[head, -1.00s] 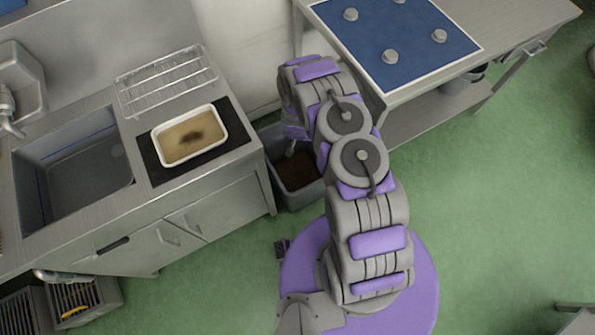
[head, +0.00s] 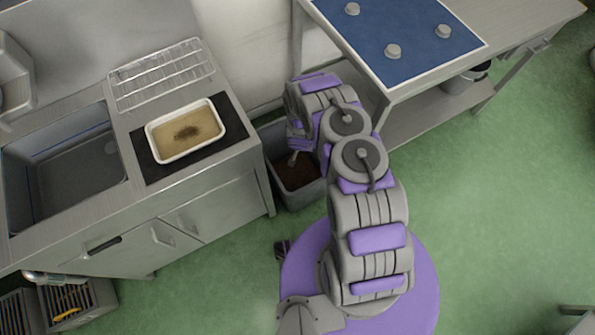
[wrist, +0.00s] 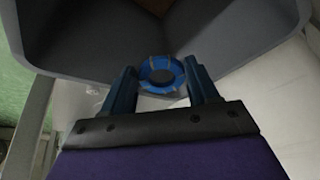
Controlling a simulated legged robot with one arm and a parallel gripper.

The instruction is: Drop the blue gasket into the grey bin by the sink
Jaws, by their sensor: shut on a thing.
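The blue gasket (wrist: 162,64) is a small ring with a dark centre, seen in the wrist view between the two fingers of my gripper (wrist: 163,74). My gripper is shut on it and holds it over the grey bin (wrist: 85,32), whose walls and brown inside fill the upper part of that view. In the head view the grey bin (head: 298,198) stands on the floor beside the sink cabinet. My gripper (head: 293,158) reaches down at its opening, partly hidden by my arm. The gasket cannot be made out in the head view.
The sink (head: 70,180) is at the left, with a wire rack (head: 162,72) and a white tray (head: 185,130) of tan contents on the counter. A table with a blue mat (head: 400,40) stands right of the bin.

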